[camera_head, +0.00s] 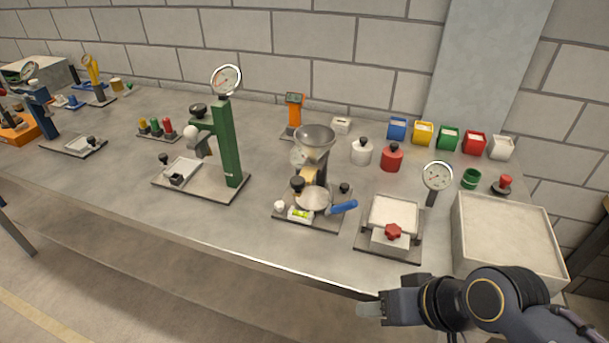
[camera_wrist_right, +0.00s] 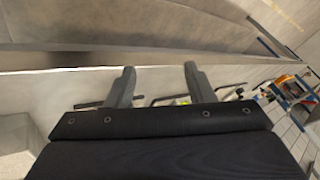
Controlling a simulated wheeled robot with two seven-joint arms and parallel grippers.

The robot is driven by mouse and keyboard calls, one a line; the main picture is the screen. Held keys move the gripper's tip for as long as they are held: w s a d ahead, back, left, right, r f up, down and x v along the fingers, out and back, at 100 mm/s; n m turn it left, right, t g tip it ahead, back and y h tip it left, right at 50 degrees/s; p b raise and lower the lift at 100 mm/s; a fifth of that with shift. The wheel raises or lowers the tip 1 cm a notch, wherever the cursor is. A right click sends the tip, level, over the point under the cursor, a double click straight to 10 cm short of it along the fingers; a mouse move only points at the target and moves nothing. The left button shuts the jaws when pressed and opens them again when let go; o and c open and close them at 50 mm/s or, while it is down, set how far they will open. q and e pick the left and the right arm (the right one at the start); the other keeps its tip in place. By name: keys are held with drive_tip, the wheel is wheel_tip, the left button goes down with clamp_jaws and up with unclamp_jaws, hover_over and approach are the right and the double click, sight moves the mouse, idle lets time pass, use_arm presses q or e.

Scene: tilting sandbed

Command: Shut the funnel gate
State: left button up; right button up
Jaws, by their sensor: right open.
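The funnel (camera_head: 315,138) is a grey metal cone held up on a small stand in the middle of the bench in the head view. Under it are a tan part (camera_head: 309,177) and a round pale pan (camera_head: 313,199). A blue handle (camera_head: 343,207) sticks out to the right of the stand's base. I cannot tell the gate's position at this size. My right gripper (camera_head: 370,309) is open and empty in front of the bench's front edge, to the lower right of the funnel stand. In the right wrist view its two fingers (camera_wrist_right: 159,86) stand apart. My left gripper is not in view.
A green press (camera_head: 228,145) stands left of the funnel. A small tray device with a red knob (camera_head: 393,231) stands to its right, beside a large sand-filled box (camera_head: 458,240). White and red jars (camera_head: 391,158) stand behind. The bench front (camera_head: 255,262) between press and funnel is clear.

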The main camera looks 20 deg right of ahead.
idle(0.3)
drive_tip(key=w+d+t+h, duration=0.1)
drive_tip(key=w, duration=0.1)
drive_tip(key=w+d+t+h, duration=0.1)
drive_tip(key=w+d, duration=0.1)
drive_tip(key=w, duration=0.1)
drive_tip(key=w+d+t, duration=0.1)
drive_tip(key=w+d, duration=0.1)
drive_tip(key=shift+w+r+h, duration=0.35)
drive_tip(key=shift+r+h, duration=0.05)
drive_tip(key=w+r+n+t, duration=0.2)
drive_tip(key=w+r+t, duration=0.15)
drive_tip(key=w, duration=0.35)
drive_tip(key=n+t+y, duration=0.3)
drive_tip(key=n+y, duration=0.3)
drive_tip(key=y, duration=0.3)
approach(303, 183)
drive_tip(key=x, duration=0.4)
drive_tip(key=shift+w+a, duration=0.1)
drive_tip(key=shift+a, duration=0.05)
drive_tip(key=x, duration=0.7)
drive_tip(key=shift+c, duration=0.5)
